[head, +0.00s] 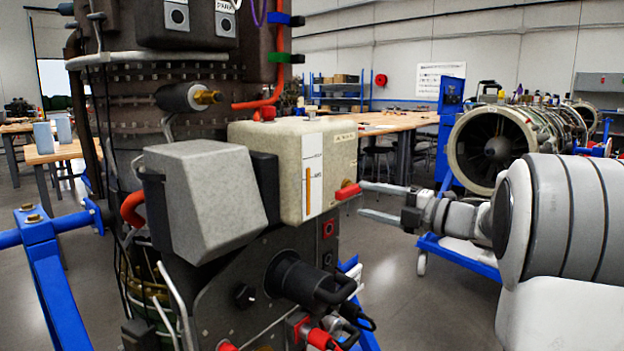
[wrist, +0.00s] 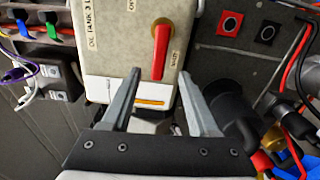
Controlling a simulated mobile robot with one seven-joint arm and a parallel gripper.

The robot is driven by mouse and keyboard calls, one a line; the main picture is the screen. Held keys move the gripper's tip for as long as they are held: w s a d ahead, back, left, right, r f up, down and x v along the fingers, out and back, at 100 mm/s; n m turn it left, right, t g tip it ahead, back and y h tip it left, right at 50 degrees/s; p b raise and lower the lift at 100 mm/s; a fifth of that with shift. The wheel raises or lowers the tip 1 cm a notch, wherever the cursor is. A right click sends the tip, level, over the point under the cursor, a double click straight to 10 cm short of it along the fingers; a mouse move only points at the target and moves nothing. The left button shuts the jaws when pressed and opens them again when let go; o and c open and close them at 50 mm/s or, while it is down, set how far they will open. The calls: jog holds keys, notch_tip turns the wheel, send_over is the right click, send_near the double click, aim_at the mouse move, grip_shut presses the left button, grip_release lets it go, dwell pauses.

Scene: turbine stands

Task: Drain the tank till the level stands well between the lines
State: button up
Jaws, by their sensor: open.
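The tank (head: 250,150) is a cream box on the engine stand. Its white sight gauge (head: 313,150) has two small marks and an orange column, whose top appears to lie between them. The gauge is foreshortened in the wrist view (wrist: 105,90). A red valve lever (head: 347,191) sits on the tank's right side. In the wrist view the lever (wrist: 160,50) hangs down, tilted slightly, among small labels too blurred to read fully. My gripper (head: 361,199) is open and empty, its fingertips just right of the lever. In the wrist view its fingers (wrist: 160,74) flank the lever's lower end, without clear contact.
A grey box (head: 203,198) stands left of the tank. A black cylindrical fitting (head: 300,280) with cables juts out below the tank, close to my right finger in the wrist view.

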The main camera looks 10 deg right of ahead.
jog(key=shift+b+v, duration=0.3)
jog(key=shift+v, duration=2.05)
